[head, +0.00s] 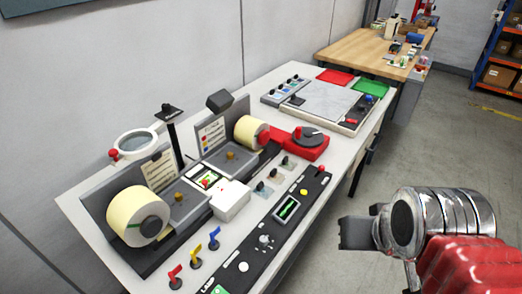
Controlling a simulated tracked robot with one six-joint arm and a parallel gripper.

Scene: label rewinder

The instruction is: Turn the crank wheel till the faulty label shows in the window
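A label rewinder stands on a long white bench. It has a large cream label roll (122,214) at the left and a smaller cream roll (247,133) at the right. Between them a small framed window (207,179) shows a greenish label with a red mark; the detail is too small to read. What looks like the crank wheel (308,135), a dark disc with a knob, sits on a red base right of the smaller roll. My gripper (356,233) is at the lower right, off the bench's front edge and apart from the wheel. Its finger opening cannot be made out.
A control panel (243,251) with knobs and a small screen (287,208) runs along the front edge. Coloured levers (195,246) stand left of it. Red (335,76) and green (370,88) trays lie at the back. Open floor is to the right.

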